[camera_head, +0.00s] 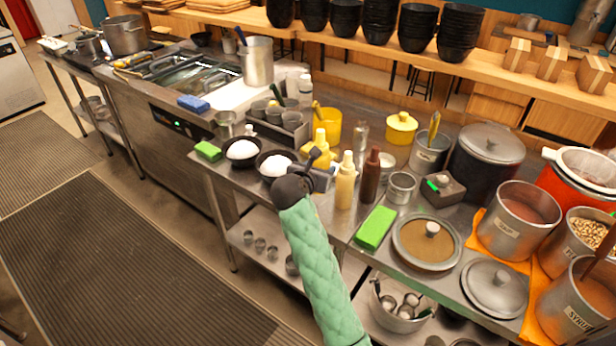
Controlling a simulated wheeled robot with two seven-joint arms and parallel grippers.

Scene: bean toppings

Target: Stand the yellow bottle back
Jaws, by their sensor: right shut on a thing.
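A yellow squeeze bottle (322,146) stands about upright near the front edge of the steel counter, behind my right gripper. My right gripper (317,164) is shut on this bottle, and its dark body hides the bottle's lower part. I cannot tell whether the bottle's base touches the counter. A pale yellow bottle (345,184) stands upright just right of the gripper, with a brown bottle (370,177) beside it. My left gripper is not in view.
Two black bowls with white contents, one of them here (242,150), sit left of the gripper. A yellow container (328,122) stands behind the bottle. A steel cup (401,188) stands past the brown bottle.

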